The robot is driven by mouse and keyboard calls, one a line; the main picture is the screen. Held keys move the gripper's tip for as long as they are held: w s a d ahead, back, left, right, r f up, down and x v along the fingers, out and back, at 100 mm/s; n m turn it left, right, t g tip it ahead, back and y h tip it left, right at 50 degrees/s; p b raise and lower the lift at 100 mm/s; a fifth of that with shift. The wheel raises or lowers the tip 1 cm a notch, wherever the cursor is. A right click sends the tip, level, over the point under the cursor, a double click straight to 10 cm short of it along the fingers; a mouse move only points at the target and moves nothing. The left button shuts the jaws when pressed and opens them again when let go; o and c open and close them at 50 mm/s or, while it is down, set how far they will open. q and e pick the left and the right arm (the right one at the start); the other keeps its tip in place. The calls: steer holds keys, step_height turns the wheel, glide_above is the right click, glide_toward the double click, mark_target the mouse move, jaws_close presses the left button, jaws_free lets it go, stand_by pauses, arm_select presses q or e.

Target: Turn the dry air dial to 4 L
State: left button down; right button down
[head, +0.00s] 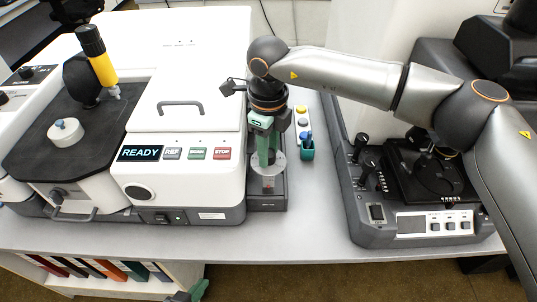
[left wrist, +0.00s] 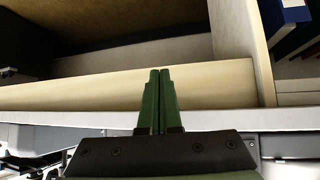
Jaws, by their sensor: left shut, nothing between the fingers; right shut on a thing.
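My right gripper (head: 266,158) points down at a small dark grey unit between the white microscope and the right-hand device. Its green fingers are shut on what appears to be the knob of the dry air dial, which they hide. A pale round disc (head: 279,167) shows around the fingertips. The dial's marks and setting are too small to read. My left gripper (head: 197,291) shows only as a green tip at the bottom edge of the head view. In the left wrist view its two green fingers (left wrist: 158,100) are shut and empty, in front of a pale shelf edge.
A control stage with joysticks (head: 415,215) stands further right. The table front (head: 290,240) is clear.

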steer(key=m+b, duration=0.2)
steer(key=m, duration=0.2)
steer(key=shift+m, duration=0.4)
steer(key=shift+m+b, duration=0.55)
steer(key=shift+m, duration=0.35)
steer(key=shift+m+b, duration=0.4)
steer(key=shift+m, duration=1.1)
arm_select(q)
steer(key=shift+w+d+f+b, duration=0.2)
steer(key=shift+d+f, duration=0.05)
steer(key=shift+f, duration=0.4)
steer(key=shift+w+d+f+b, duration=0.2)
steer(key=shift+d+f, duration=0.1)
steer(key=shift+f, duration=0.4)
steer(key=shift+w+d+f+b, duration=0.15)
steer(key=shift+w+d+f, duration=0.1)
steer(key=shift+f, duration=0.4)
arm_select(e)
steer(key=shift+w+m, duration=0.1)
steer(key=shift+m, duration=0.9)
steer(key=shift+r, duration=0.1)
arm_select(q)
steer(key=shift+s, duration=0.1)
steer(key=shift+s, duration=0.1)
arm_select(e)
steer(key=c, duration=0.5)
jaws_free()
arm_select(q)
steer(key=shift+f, duration=0.1)
